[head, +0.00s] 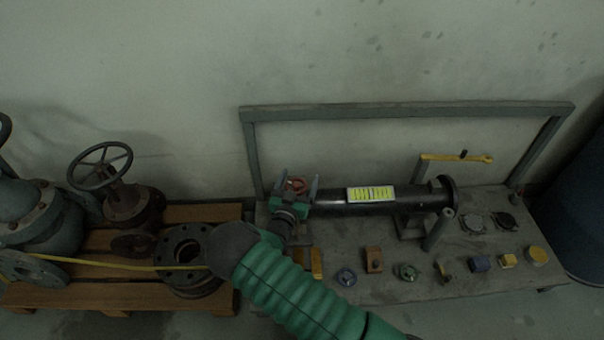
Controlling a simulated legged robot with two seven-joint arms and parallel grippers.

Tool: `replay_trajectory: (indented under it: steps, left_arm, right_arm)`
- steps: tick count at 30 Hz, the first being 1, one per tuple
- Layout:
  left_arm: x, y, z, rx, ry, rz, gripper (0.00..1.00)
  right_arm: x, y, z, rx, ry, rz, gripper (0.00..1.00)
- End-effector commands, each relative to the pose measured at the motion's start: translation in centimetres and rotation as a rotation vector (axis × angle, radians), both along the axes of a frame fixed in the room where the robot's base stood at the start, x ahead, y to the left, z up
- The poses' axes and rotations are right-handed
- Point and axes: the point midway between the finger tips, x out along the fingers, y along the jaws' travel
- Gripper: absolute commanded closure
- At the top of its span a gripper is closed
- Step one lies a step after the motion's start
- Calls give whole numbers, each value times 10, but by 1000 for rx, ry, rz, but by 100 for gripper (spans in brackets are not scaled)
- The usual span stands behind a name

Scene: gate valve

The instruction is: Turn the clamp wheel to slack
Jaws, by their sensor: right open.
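A small red-orange wheel (297,186), which looks like the clamp wheel, sits at the left end of a black pipe (335,203) with a yellow label. My right gripper (298,179) is at the wheel, with its two grey fingers apart, one on each side of it. I cannot tell whether the fingers touch the rim. My green right arm comes up from the bottom and hides what lies below the wheel. My left gripper is not in view.
The grey bench (400,283) has a raised frame (400,112) at the back. Several small fittings lie along its front, and a yellow wrench (457,158) rests behind the pipe's right end. Left is a wooden pallet (215,213) with large valves. A dark blue drum (585,225) stands right.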

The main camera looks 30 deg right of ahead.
Motion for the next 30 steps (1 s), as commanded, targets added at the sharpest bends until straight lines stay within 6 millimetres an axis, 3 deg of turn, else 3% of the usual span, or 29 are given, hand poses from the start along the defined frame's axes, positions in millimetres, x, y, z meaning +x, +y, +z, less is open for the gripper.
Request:
replay_trajectory:
  steps: [5, 18, 30]
  left_arm:
    - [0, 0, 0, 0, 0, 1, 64]
    - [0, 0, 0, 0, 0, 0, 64]
    - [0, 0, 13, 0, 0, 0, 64]
  right_arm:
    - [0, 0, -1, 2, 1, 1, 19]
    - [0, -1, -2, 4, 1, 1, 76]
    - [0, 0, 1, 3, 4, 65, 78]
